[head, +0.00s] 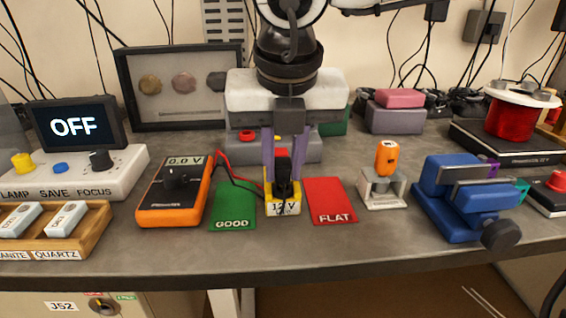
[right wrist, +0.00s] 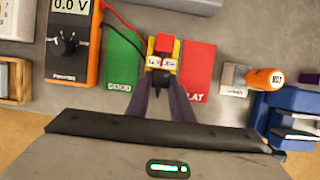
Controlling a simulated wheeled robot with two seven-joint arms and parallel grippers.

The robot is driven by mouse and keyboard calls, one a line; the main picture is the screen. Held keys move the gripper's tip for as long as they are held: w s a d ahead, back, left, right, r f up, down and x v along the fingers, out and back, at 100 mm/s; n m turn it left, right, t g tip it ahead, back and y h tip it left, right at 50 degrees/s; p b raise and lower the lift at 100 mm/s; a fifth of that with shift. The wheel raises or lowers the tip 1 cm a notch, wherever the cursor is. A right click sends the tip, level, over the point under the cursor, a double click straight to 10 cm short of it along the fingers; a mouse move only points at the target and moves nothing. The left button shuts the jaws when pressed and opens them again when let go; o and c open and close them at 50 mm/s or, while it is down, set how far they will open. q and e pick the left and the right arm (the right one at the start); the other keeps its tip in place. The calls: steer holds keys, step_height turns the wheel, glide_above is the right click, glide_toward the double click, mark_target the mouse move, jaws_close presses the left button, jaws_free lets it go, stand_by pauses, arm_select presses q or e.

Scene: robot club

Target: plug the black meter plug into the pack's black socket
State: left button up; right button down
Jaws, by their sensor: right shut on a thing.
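The plug also shows in the right wrist view (right wrist: 162,79), at the near side of the pack. The red plug (right wrist: 164,43) is at the pack's far side. The black socket is hidden; I cannot tell whether the plug is in it or just above. The orange meter (head: 174,195) reads 0.0 V. My left gripper is not in view.
Red and black leads (head: 224,160) run from the meter to the pack. A grey stand with an orange cylinder (head: 387,158) and a blue vise (head: 460,205) are at right. A wooden tray (head: 90,230) and the OFF display (head: 75,126) are at left.

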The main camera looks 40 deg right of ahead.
steer(key=shift+f+b, duration=0.45)
steer(key=shift+b, duration=0.45)
stand_by(0.4)
stand_by(0.6)
steer(key=shift+f+b, duration=0.45)
steer(key=shift+b, duration=0.65)
stand_by(0.3)
steer(key=c, duration=1.5)
jaws_free()
